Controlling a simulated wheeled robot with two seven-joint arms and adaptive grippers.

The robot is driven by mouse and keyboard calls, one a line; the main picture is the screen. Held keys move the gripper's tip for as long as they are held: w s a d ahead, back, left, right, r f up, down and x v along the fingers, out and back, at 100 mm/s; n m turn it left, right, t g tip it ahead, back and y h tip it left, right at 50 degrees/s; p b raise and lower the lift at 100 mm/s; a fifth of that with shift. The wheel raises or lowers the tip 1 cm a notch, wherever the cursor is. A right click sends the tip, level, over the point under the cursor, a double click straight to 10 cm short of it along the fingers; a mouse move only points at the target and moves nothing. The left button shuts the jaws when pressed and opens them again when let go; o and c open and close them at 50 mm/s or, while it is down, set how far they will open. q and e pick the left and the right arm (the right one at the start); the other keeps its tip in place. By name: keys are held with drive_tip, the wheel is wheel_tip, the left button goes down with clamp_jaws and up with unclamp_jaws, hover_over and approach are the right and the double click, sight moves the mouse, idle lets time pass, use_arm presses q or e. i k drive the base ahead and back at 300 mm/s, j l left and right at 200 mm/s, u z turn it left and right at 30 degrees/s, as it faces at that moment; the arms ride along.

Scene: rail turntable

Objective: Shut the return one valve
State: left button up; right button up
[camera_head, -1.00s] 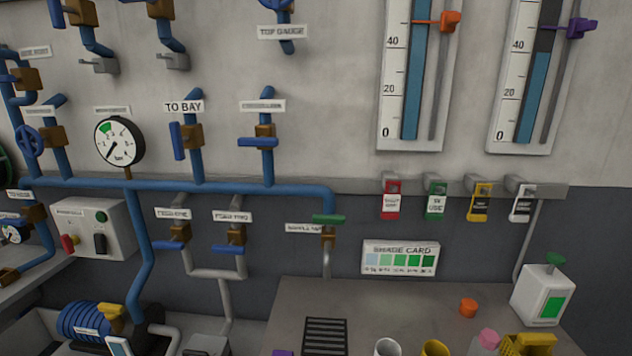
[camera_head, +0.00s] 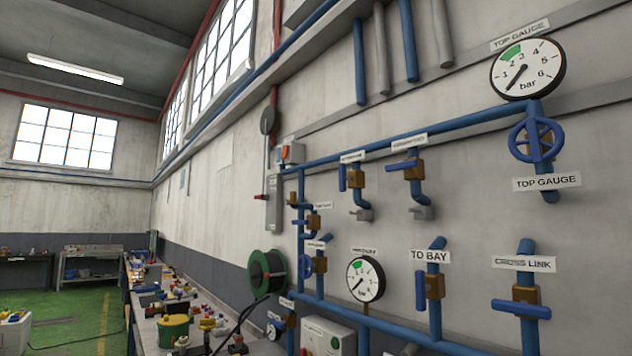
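No label that I can read says return one. Two blue lever valves branch down from the upper blue pipe, each under a small label too blurred to read for sure. The left one (camera_head: 354,179) has its blue lever upright, along its pipe. The right one (camera_head: 413,170) has its lever lying across its pipe. Several smaller valves, such as the one with a blue handwheel (camera_head: 306,266), stand further left with labels too small to read. Neither of my grippers is in view.
The cross link valve (camera_head: 525,294) has its lever crosswise; the to bay valve (camera_head: 434,286) has its lever upright. A top gauge (camera_head: 527,68), its handwheel (camera_head: 536,139) and a lower gauge (camera_head: 365,279) are on the wall. A cluttered bench (camera_head: 205,315) runs along the wall at left.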

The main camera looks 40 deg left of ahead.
sight(342, 176)
drive_tip(key=u, duration=1)
